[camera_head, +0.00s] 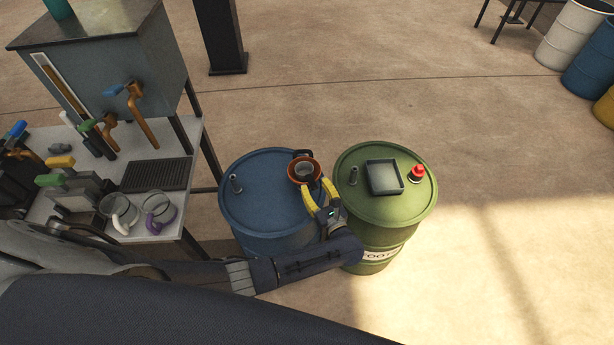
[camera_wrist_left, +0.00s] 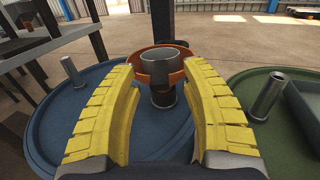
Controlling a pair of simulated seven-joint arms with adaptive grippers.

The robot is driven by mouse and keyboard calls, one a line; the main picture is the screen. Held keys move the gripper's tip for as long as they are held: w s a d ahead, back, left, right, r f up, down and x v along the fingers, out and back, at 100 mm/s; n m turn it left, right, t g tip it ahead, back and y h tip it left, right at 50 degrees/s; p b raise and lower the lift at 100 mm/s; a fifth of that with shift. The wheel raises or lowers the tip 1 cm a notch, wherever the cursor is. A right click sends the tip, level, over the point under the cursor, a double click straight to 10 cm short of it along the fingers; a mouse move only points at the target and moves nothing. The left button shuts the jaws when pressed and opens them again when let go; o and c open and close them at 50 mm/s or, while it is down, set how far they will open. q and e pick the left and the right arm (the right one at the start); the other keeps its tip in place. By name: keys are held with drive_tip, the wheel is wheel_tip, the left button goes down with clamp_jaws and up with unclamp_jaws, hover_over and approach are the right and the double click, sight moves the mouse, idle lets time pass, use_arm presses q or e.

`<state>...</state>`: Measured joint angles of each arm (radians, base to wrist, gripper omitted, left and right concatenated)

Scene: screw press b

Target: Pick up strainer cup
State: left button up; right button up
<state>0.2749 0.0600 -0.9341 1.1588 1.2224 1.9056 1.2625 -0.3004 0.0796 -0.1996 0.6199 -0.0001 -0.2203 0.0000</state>
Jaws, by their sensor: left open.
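A grey metal cup, which looks like the strainer cup (camera_head: 304,168), sits inside an orange ring (camera_head: 293,177) above the blue drum (camera_head: 262,196). In the left wrist view the cup (camera_wrist_left: 158,68) is held in the orange ring (camera_wrist_left: 187,74), with a dark post below it. My left gripper (camera_head: 317,187) has yellow fingers and is open. Its fingers point at the cup and ring from the near side, one on each side in the left wrist view (camera_wrist_left: 160,88). I cannot tell whether they touch the ring. My right gripper is not in view.
A green drum (camera_head: 420,211) stands right of the blue drum, carrying a grey tray (camera_head: 384,177), a red-topped item (camera_head: 417,173) and a metal peg (camera_head: 353,176). Another peg (camera_head: 236,184) stands on the blue drum. A bench with glass mugs (camera_head: 158,208) is at left.

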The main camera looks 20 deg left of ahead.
use_arm(q)
drive_tip(key=shift+x, duration=0.8)
clamp_jaws()
